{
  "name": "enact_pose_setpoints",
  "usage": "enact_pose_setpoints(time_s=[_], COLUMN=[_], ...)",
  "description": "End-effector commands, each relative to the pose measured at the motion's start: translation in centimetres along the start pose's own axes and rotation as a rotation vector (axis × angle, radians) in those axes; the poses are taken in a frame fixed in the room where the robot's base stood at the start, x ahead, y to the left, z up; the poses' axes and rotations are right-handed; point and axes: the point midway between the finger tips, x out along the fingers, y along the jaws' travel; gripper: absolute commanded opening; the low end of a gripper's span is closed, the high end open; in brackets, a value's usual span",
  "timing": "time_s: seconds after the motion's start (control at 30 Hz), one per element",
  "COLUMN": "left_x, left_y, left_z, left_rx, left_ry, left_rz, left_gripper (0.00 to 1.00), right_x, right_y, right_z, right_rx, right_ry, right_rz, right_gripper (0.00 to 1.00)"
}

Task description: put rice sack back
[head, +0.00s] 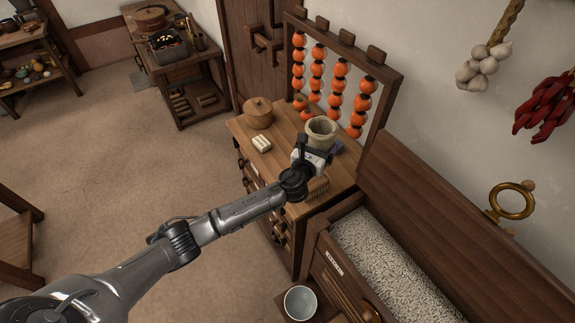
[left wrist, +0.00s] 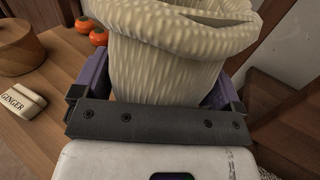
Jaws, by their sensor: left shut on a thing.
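The rice sack (head: 321,130) is a pale, woven, open-topped sack above the wooden cabinet top, near its right end. In the left wrist view the sack (left wrist: 180,55) fills the upper middle, upright, with its rim folded. My left gripper (head: 318,152) is shut on the sack; its fingers show on both sides of it in the left wrist view (left wrist: 160,95). I cannot tell whether the sack's base touches the cabinet top. My right gripper is in neither view.
A round lidded box (head: 258,112) and a white block (head: 262,144), labelled GINGER in the wrist view, sit on the cabinet (head: 285,158). A rack of orange persimmons (head: 340,68) stands behind. An open bin (head: 375,255) of speckled grain lies right, near a bowl (head: 300,302).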

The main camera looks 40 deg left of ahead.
Motion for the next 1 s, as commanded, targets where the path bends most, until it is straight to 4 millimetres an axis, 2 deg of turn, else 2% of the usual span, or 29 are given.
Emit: enact_pose_setpoints(time_s=[0.03, 0.3, 0.5, 0.77, 1.0], left_x=[0.0, -0.3, -0.3, -0.4, -0.4], left_y=[1.1, 6.6, 9.3, 10.5, 10.4], left_z=[-1.0, -4.4, -6.0, -6.8, -10.0], left_rx=[0.005, 0.003, 0.002, 0.001, -0.001], left_ry=[0.003, 0.004, 0.002, 0.002, 0.003], left_rz=[0.004, 0.004, 0.002, 0.001, 0.001], left_gripper=[0.66, 0.66, 0.66, 0.66, 0.66], right_x=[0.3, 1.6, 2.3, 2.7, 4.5], right_y=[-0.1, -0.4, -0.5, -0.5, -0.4], right_z=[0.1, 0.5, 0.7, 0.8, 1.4], right_rx=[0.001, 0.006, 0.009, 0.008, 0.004], right_ry=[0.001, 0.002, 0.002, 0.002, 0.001], right_rz=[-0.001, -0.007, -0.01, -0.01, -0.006], right_gripper=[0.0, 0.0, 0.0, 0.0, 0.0])
